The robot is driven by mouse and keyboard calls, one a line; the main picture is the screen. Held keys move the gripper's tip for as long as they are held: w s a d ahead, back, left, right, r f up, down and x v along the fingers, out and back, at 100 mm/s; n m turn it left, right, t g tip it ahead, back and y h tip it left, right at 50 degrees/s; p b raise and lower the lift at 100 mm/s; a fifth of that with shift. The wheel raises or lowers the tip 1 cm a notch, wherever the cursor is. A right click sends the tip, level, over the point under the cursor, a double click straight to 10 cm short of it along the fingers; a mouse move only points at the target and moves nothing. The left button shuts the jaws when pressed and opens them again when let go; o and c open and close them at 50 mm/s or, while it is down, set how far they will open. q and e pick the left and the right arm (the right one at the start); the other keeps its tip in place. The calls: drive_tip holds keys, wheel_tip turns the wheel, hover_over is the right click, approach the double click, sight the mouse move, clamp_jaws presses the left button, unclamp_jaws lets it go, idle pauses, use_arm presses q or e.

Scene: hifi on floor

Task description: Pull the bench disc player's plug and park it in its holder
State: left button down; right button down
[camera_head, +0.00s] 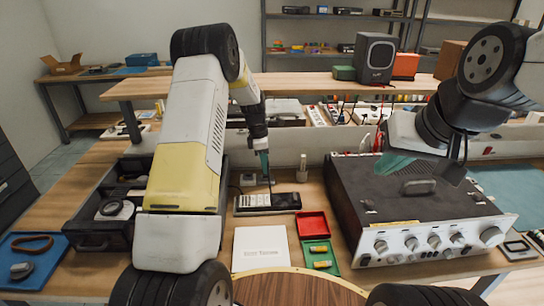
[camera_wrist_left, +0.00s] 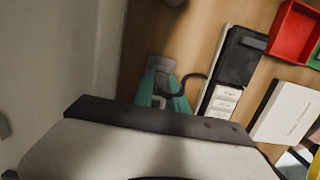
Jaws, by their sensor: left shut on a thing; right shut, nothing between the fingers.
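My left gripper (camera_head: 264,162) hangs above the bench behind a black device with white labelled blocks (camera_head: 267,203). Its teal fingers in the left wrist view (camera_wrist_left: 162,92) are shut on a small grey plug (camera_wrist_left: 160,101), mostly hidden between them. A dark cable (camera_wrist_left: 193,77) curves from the fingers toward the black device. A grey block (camera_wrist_left: 161,64) lies just beyond the fingertips; I cannot tell whether the plug touches it. Which device is the disc player, and which part is the holder, is unclear. My right gripper (camera_head: 396,164) is shut and empty above the silver-fronted hifi unit (camera_head: 425,210).
A white booklet (camera_head: 260,247), a red tray (camera_head: 312,224) and a green tray (camera_head: 320,256) lie in front. A dark open case (camera_head: 100,234) is at left. A black speaker (camera_head: 375,57) stands on the back shelf.

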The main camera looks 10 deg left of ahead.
use_arm(q)
drive_tip(key=shift+f, duration=0.95)
idle(1.5)
drive_tip(key=c, duration=1.3)
unclamp_jaws()
drive_tip(key=shift+o, duration=0.2)
drive_tip(key=r, duration=0.5)
drive_tip(key=a+r, duration=0.1)
drive_tip(key=r, duration=0.1)
drive_tip(key=shift+s+a+r, duration=0.1)
drive_tip(key=shift+r, duration=2.75)
